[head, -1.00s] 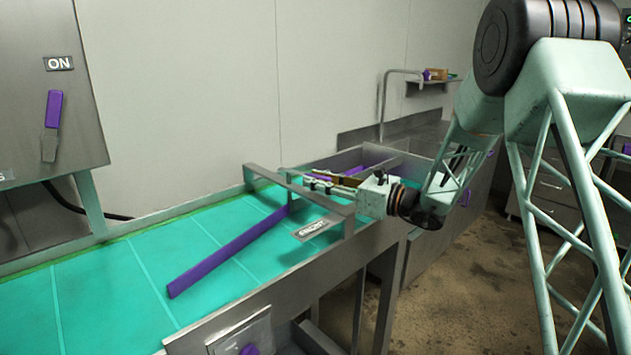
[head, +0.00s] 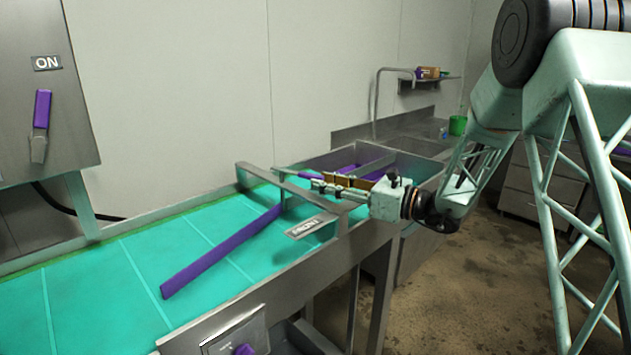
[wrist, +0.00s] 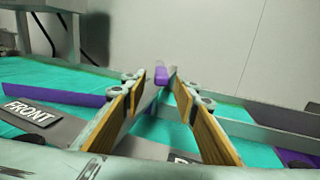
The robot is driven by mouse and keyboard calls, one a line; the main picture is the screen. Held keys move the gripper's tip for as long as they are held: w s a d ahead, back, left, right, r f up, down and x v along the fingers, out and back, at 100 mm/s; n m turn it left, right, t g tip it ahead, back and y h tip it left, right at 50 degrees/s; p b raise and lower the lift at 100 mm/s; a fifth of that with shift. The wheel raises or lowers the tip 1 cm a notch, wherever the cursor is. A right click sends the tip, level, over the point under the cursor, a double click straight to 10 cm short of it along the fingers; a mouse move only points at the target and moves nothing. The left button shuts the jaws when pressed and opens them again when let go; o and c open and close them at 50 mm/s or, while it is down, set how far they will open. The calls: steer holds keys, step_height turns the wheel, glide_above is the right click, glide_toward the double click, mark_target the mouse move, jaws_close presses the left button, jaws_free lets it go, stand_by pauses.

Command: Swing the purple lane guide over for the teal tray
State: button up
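The purple lane guide (head: 220,250) is a long bar lying slanted across the teal conveyor belt; it also shows at the left in the wrist view (wrist: 72,94). Its far end passes under a grey crossbar. My gripper (head: 322,182) is level above the belt by the crossbar, pointing left. In the wrist view its two brown-padded fingers (wrist: 163,82) stand apart, with a small purple block (wrist: 162,74) in line between their tips. I cannot tell whether they touch it. No teal tray can be made out.
A panel with a purple lever (head: 42,108) marked ON stands at left. A purple knob (head: 243,350) is at the bottom. Sinks and a shelf (head: 432,79) are behind.

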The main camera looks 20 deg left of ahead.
steer(key=v, duration=0.6)
steer(key=shift+d, duration=0.3)
steer(key=shift+s, duration=0.1)
steer(key=shift+c, duration=0.2)
